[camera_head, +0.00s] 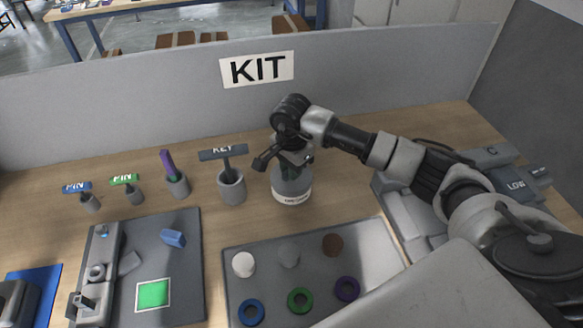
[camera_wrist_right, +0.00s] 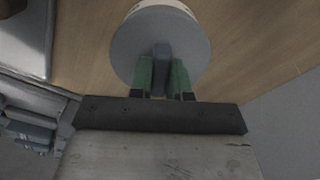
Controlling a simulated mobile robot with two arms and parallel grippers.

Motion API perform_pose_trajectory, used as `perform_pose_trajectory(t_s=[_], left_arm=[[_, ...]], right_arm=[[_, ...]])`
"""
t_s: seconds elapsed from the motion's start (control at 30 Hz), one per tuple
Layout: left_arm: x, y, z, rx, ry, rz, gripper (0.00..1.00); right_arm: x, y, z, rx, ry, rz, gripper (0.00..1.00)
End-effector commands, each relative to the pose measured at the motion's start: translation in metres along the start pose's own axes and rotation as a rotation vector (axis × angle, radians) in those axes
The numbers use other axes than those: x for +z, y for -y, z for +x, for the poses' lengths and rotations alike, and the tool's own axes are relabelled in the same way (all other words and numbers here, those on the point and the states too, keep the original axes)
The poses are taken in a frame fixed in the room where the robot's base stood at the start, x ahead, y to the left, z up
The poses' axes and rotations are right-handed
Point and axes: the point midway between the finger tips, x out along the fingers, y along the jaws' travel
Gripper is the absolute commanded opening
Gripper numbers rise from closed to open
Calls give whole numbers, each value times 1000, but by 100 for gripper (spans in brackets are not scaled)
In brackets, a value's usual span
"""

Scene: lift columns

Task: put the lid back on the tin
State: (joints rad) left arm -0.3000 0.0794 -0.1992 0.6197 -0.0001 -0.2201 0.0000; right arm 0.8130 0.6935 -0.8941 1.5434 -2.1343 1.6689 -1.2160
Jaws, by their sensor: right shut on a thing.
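The tin (camera_head: 292,196) stands upright on the wooden table in front of the KIT sign, grey with a pale label band. The grey round lid (camera_wrist_right: 130,45) shows from above in the right wrist view, with a blue-grey knob (camera_wrist_right: 161,60) on it. My right gripper (camera_wrist_right: 163,72) has its green fingers shut on either side of the knob. In the head view the right gripper (camera_head: 291,172) is right above the tin and partly hides its top. The lid lies over the tin's top; I cannot tell whether it is fully seated. My left gripper is out of view.
A KEY holder (camera_head: 231,187) stands just left of the tin, with PIN holders further left. A grey tray (camera_head: 375,240) with coloured rings and discs lies in front. A grey LOW-marked machine (camera_head: 405,210) stands at right. The grey partition (camera_head: 150,108) rises behind.

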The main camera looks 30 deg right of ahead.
Motion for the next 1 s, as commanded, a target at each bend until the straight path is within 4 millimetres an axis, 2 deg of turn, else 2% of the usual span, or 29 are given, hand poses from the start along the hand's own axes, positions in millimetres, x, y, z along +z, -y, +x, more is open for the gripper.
perform_pose_trajectory(t_s=[1.0], left_arm=[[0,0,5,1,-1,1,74]], right_arm=[[0,0,0,0,0,0,0]])
